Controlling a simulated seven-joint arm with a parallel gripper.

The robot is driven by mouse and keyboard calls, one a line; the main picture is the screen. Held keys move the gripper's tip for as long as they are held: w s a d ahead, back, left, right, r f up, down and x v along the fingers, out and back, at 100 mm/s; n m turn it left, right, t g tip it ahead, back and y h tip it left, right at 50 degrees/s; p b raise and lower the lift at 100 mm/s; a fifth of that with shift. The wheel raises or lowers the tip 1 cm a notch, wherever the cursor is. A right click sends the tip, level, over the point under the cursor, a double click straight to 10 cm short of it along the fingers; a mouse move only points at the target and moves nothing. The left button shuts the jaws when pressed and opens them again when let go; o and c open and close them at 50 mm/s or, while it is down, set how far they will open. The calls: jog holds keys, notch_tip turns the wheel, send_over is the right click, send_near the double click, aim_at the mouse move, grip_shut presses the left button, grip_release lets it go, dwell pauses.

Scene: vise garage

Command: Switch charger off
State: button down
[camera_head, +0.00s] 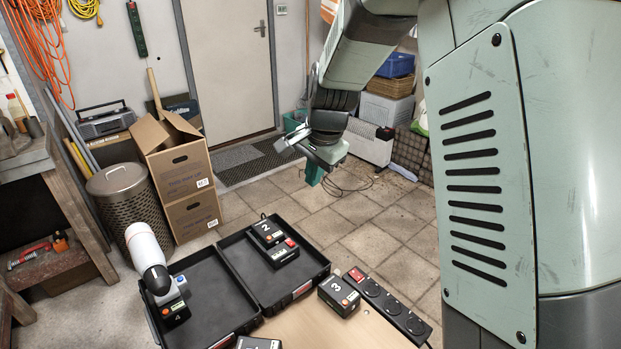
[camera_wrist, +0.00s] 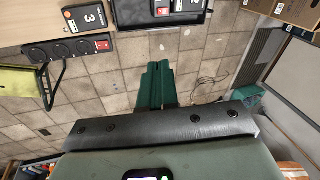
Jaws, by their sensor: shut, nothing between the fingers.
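Several small black boxes with orange and white numbered labels are in view; I cannot tell which is the charger. Box 3 (camera_head: 338,296) sits on the wooden table edge, beside a black power strip (camera_head: 392,309) with a red rocker switch (camera_head: 357,275). The strip (camera_wrist: 62,50) and its red switch (camera_wrist: 102,45) also show in the wrist view. Box 2 (camera_head: 267,233) and a box with a red part (camera_head: 284,252) lie in the right black tray. My gripper (camera_head: 313,173), with green fingers (camera_wrist: 154,88), is shut and empty, beyond the table over the floor, apart from everything.
Two black trays join side by side; the left tray (camera_head: 222,298) holds box 4 with a white cylindrical tool (camera_head: 147,249) above it. Another box (camera_head: 258,343) is cut off at the bottom edge. Cardboard boxes (camera_head: 186,180) stand at left.

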jog(key=m, duration=0.2)
send_over(288, 240)
jog(key=s+d, duration=0.3)
notch_tip(288, 240, down, 10)
jog(key=shift+g, duration=0.3)
jog(key=shift+f, duration=0.1)
jog(key=x, duration=1.4)
jog(key=shift+s, duration=0.1)
jog(key=shift+a+f, duration=0.1)
jog(key=shift+a, duration=0.05)
